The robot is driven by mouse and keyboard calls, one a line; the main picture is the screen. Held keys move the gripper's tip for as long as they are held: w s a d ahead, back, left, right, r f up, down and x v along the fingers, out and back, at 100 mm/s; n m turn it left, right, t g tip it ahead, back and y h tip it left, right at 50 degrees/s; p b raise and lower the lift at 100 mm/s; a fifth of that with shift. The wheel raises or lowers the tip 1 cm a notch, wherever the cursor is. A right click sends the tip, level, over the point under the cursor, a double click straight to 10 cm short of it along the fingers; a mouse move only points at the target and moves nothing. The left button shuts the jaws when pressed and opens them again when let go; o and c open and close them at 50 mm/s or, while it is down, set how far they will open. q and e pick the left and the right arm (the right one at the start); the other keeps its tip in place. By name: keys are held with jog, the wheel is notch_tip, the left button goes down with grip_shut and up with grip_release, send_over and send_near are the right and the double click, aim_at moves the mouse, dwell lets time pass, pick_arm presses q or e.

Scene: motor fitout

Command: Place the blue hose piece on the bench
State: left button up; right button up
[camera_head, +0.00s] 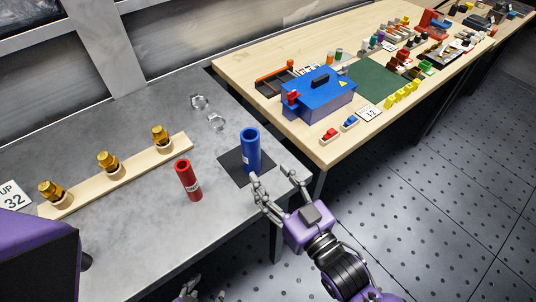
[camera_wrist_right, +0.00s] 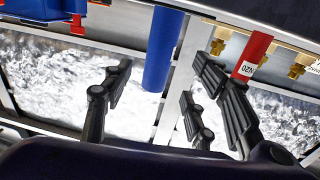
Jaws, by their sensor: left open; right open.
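The blue hose piece (camera_head: 251,150) stands upright on a black square mat (camera_head: 231,166) on the grey metal bench (camera_head: 130,235). My right gripper (camera_head: 272,176) is open and empty just in front of the hose, near the bench's corner. In the right wrist view the blue hose (camera_wrist_right: 163,50) appears between the spread fingers (camera_wrist_right: 160,78), beyond their tips. The fingers do not close on it. My left gripper (camera_head: 195,290) shows only partly at the bottom edge of the head view, open, well away from the hose.
A red hose piece (camera_head: 188,180) stands left of the mat. A wooden strip (camera_head: 130,172) holds brass fittings. Two metal clamps (camera_head: 208,112) lie behind. A wooden table (camera_head: 300,138) to the right bears a blue box (camera_head: 318,100) and many small parts. The bench front is clear.

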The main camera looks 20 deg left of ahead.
jog(key=v, duration=0.4)
jog(key=shift+f, duration=0.1)
jog(key=s+d+f+m+h, duration=0.1)
jog(key=d+f+m+h, duration=0.35)
jog(key=d+f, duration=0.3)
jog(key=s+d+f+m+g+h, duration=0.4)
jog(key=s+d+f+h, duration=0.4)
jog(key=s+d+f, duration=1)
jog(key=shift+s+d+f+h, duration=0.4)
jog(key=shift+s+f, duration=0.15)
jog(key=shift+s, duration=0.35)
jog(key=shift+m, duration=0.25)
